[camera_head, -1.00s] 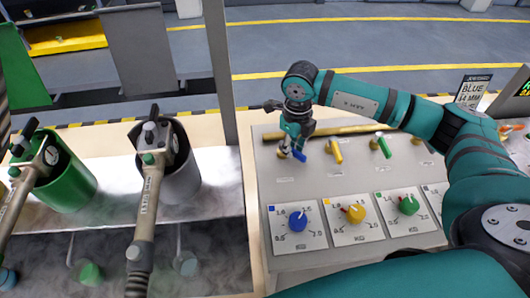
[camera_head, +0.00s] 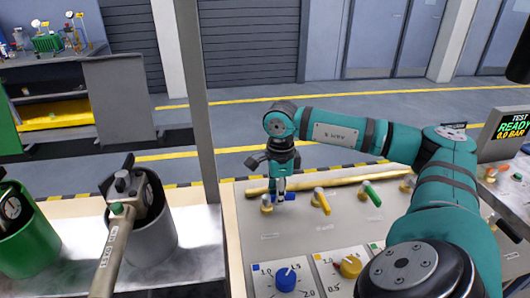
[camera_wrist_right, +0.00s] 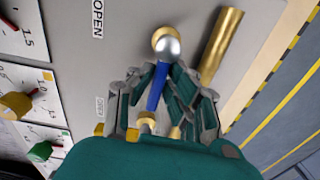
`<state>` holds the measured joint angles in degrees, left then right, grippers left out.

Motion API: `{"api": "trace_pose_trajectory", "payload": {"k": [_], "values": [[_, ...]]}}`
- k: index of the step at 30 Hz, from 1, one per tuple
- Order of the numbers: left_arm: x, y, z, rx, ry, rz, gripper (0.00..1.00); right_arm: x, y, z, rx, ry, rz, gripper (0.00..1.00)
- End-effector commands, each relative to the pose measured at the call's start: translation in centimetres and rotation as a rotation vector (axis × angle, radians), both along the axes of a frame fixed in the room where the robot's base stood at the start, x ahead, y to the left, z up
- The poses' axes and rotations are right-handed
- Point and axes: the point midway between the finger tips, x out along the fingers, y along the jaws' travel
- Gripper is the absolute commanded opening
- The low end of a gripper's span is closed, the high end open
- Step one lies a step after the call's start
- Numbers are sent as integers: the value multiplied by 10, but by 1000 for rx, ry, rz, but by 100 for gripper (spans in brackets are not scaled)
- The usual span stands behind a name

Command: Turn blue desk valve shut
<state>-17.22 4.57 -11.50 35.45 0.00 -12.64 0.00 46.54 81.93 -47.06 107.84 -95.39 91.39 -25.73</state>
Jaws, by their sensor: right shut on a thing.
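The blue desk valve has a brass base (camera_head: 267,203) and a blue lever (camera_head: 290,197). In the head view the lever points right, roughly along the brass pipe (camera_head: 315,184) behind it. My right gripper (camera_head: 281,190) reaches down over the lever from above. In the right wrist view the blue lever (camera_wrist_right: 157,90) lies between the fingers (camera_wrist_right: 154,92), which are shut on it. A silver ball-like cap (camera_wrist_right: 168,49) sits at the brass base end. My left gripper is in neither view.
Yellow (camera_head: 321,200) and green (camera_head: 371,194) valve levers stand close to the right. Blue (camera_head: 286,279) and yellow (camera_head: 350,266) dials lie in front on the panel. A grey post (camera_head: 194,90) rises left of the panel. A fill nozzle (camera_head: 118,235) rests in a grey holder farther left.

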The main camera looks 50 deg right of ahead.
Motion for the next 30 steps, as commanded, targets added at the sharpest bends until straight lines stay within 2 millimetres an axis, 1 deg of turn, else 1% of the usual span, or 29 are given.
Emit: {"api": "trace_pose_trajectory", "payload": {"k": [1, 5, 21, 22, 24, 27, 30], "values": [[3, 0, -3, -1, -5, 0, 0, -1, -1, -1, 4, -3, 16, 0], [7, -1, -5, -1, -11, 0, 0, -4, -4, 0, 4, -3, 44, 0], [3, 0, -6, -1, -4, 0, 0, -6, -6, 1, 4, -4, 68, 0], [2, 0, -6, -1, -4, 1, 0, -6, -6, 1, 4, -4, 68, 16], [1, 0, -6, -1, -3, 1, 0, -6, -6, 1, 4, -4, 68, 25], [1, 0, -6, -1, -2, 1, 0, -6, -7, 0, 3, -3, 65, 36], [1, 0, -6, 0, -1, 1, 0, -6, -7, 0, 3, -1, 63, 36]]}}
